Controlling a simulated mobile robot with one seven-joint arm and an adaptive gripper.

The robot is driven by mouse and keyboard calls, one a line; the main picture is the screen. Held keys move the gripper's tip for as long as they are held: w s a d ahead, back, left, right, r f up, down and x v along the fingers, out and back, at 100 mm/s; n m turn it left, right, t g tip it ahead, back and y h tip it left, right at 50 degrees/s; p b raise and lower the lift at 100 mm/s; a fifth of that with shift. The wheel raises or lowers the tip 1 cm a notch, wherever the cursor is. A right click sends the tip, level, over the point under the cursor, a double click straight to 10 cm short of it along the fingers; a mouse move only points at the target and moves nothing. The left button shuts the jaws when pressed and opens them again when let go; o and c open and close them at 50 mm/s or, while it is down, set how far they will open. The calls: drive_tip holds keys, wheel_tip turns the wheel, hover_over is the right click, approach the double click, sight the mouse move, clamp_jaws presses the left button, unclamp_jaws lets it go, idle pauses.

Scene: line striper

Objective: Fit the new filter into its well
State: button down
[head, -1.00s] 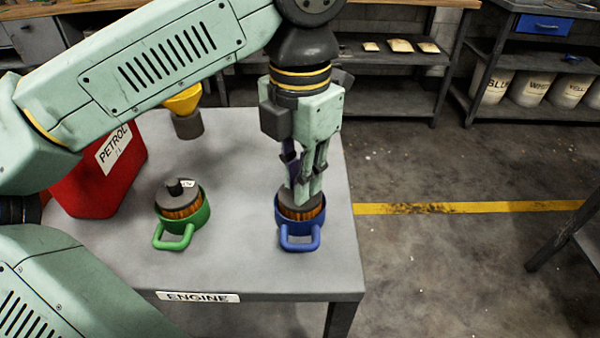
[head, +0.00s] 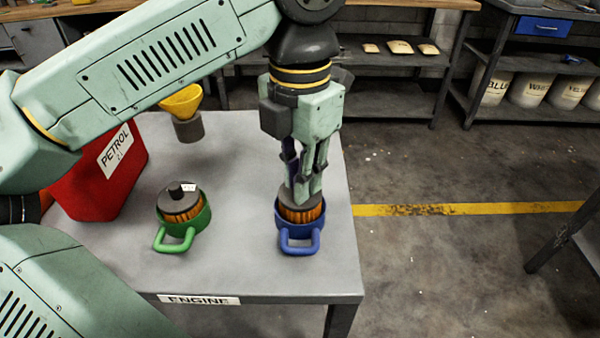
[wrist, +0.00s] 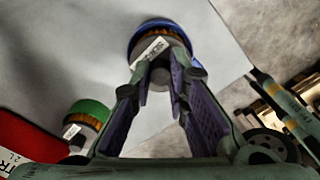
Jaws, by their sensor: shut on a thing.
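My gripper (head: 302,192) is shut on the dark cap of a filter (head: 301,213) with orange pleats. This filter stands roughly upright in the mouth of a blue cup (head: 299,239) with a handle, its pleats partly showing above the rim. In the wrist view the fingers close on the cap, which has a white label (wrist: 150,50). A second filter (head: 180,204), with a dark cap and orange pleats, sits in a green cup (head: 183,231) to the left. I cannot tell which filter is the new one. No other well is clearly visible; my arm hides part of the table.
A red petrol can (head: 98,178) stands at the table's left. A yellow funnel (head: 182,101) on a grey cylinder (head: 188,129) stands at the back. The grey table (head: 235,265) is bare between the cups, with an ENGINE label in front. Open floor lies to the right.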

drive_tip(key=shift+r, duration=0.25)
drive_tip(key=shift+r+p, duration=1.8)
drive_tip(key=shift+r, duration=0.5)
drive_tip(key=shift+f, duration=0.1)
